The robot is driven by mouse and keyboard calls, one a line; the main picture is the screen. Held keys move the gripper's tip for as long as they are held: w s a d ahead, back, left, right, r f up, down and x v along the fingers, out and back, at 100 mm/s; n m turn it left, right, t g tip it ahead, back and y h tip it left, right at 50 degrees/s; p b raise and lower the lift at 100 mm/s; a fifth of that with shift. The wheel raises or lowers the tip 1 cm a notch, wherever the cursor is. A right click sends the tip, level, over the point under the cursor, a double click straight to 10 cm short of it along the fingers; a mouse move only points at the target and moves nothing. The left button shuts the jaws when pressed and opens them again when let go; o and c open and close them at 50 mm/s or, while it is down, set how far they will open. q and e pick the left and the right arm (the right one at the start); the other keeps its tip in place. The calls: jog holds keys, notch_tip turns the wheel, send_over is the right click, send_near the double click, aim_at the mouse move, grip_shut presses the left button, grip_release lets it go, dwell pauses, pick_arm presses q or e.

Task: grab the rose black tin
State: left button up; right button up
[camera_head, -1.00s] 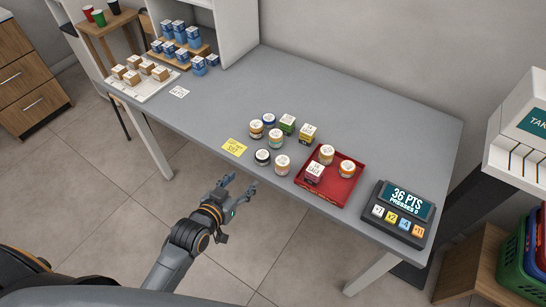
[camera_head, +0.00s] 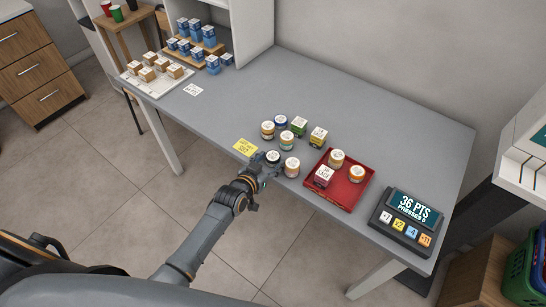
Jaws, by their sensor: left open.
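A small round tin with a black body and a pale lid (camera_head: 273,156) stands at the front edge of the grey counter, beside the yellow note. It looks like the black tin; its label is too small to read. My left gripper (camera_head: 266,162) is open at the counter's front edge, with its fingers at the black tin's near left side. The fingers overlap the tin's lower part, so I cannot tell whether they touch it. My right gripper is not in view.
An orange-banded tin (camera_head: 291,167) stands close on the right. Several more jars and boxes stand behind. A red tray (camera_head: 347,197) holds two jars and a box. A points display (camera_head: 408,215) sits farther right. The counter's back middle is clear.

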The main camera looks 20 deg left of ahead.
pick_arm(q)
jog(key=shift+w+f, duration=0.2)
jog(key=shift+w, duration=0.2)
jog(key=c, duration=0.9)
jog(key=shift+r, duration=0.1)
